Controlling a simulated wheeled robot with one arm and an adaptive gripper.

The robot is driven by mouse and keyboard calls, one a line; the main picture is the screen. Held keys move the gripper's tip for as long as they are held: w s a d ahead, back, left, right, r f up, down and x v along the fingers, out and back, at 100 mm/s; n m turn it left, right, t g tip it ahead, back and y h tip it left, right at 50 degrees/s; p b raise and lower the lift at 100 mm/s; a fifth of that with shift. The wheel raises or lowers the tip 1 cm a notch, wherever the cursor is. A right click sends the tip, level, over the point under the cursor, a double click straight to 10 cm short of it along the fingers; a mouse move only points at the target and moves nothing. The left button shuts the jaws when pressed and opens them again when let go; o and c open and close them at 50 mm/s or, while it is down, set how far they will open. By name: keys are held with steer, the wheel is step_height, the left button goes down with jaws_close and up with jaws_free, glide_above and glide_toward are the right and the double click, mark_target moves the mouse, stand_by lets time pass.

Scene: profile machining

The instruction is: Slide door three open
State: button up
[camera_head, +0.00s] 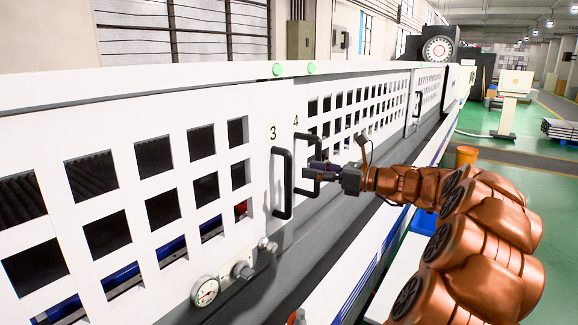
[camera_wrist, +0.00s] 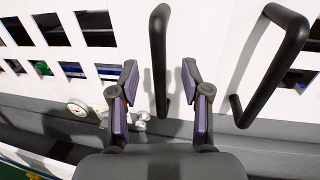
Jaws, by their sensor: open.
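Door three (camera_head: 150,185) is the white panel with square windows at the left in the head view, marked "3" near its right edge. Its black vertical handle (camera_head: 282,183) stands just left of the seam; in the wrist view that handle (camera_wrist: 159,60) lies between my open fingers. My gripper (camera_head: 312,172) is open in the head view, and also in the wrist view (camera_wrist: 190,80), with no finger visibly touching the handle. Door four (camera_head: 345,108), marked "4", is to the right, with its own black handle (camera_head: 308,150). That handle (camera_wrist: 270,65) is right of my fingers in the wrist view.
A round gauge (camera_head: 205,291) and knobs (camera_head: 243,270) sit on the ledge below door three. Two green buttons (camera_head: 278,69) are on the top rail. An orange bin (camera_head: 466,156) stands on the green floor at the right.

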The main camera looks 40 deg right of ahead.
steer(key=p+x, duration=0.1)
steer(key=x, duration=0.6)
steer(key=shift+a+p, duration=0.2)
steer(key=shift+p, duration=0.15)
steer(key=shift+w, duration=0.1)
jaws_close()
